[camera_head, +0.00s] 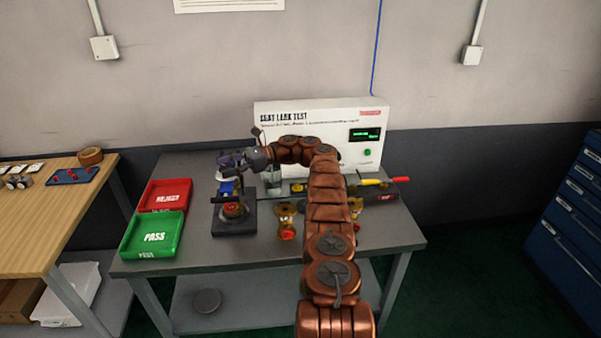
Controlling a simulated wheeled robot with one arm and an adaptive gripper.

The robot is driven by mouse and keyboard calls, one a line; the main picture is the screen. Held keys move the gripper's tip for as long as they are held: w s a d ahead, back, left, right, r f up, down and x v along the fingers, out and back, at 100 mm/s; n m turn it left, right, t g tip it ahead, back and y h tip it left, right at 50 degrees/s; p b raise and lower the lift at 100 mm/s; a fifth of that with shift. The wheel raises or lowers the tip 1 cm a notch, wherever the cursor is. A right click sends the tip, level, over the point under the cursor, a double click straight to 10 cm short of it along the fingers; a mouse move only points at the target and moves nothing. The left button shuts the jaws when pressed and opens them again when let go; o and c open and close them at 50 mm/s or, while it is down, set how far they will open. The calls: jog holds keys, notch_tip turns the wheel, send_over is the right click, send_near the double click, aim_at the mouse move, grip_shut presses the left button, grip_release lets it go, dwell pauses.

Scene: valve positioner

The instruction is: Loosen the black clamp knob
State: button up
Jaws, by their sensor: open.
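A black clamp stand (220,225) stands on the grey table, left of the middle. A round orange-red part (234,210) sits on its base, and a blue part (227,188) shows higher up. My copper-coloured arm reaches in from the front right. My gripper (230,160) is at the top of the stand, with its dark fingers open around or just in front of that top. The black clamp knob cannot be made out separately; the fingers seem to cover it. I cannot tell whether the fingers touch it.
A red REJECT tray (165,195) and a green PASS tray (152,234) lie left of the stand. A white test panel (320,115) stands behind. Small brass valves (287,222) and a yellow-and-red tool (385,182) lie to the right. A wooden bench (50,215) is at left.

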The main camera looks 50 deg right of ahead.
jog(key=shift+w+d+f, duration=0.25)
jog(key=shift+f, duration=0.1)
jog(key=shift+d+m+t+h+b, duration=0.15)
jog(key=shift+m+t+h+b, duration=0.15)
jog(key=shift+m+h+b, duration=0.1)
jog(key=shift+r+t+b, duration=0.1)
jog(key=shift+t+b, duration=0.2)
jog(key=shift+s+a+r+m+t+h+b, duration=0.3)
jog(key=shift+r+m+t+b, duration=0.1)
jog(key=shift+m+t+b, duration=0.15)
jog(key=shift+a+t, duration=0.1)
jog(key=shift+t, duration=0.25)
jog(key=shift+m+t+b, duration=0.3)
jog(key=shift+m+b, duration=0.05)
jog(key=shift+b, duration=0.2)
jog(key=shift+m+t+h+b, duration=0.9)
jog(key=shift+t+h+b, duration=0.2)
jog(key=shift+b, duration=0.15)
jog(key=shift+m+t+h+b, duration=0.8)
jog(key=shift+h+b, duration=0.2)
jog(key=shift+b, duration=0.4)
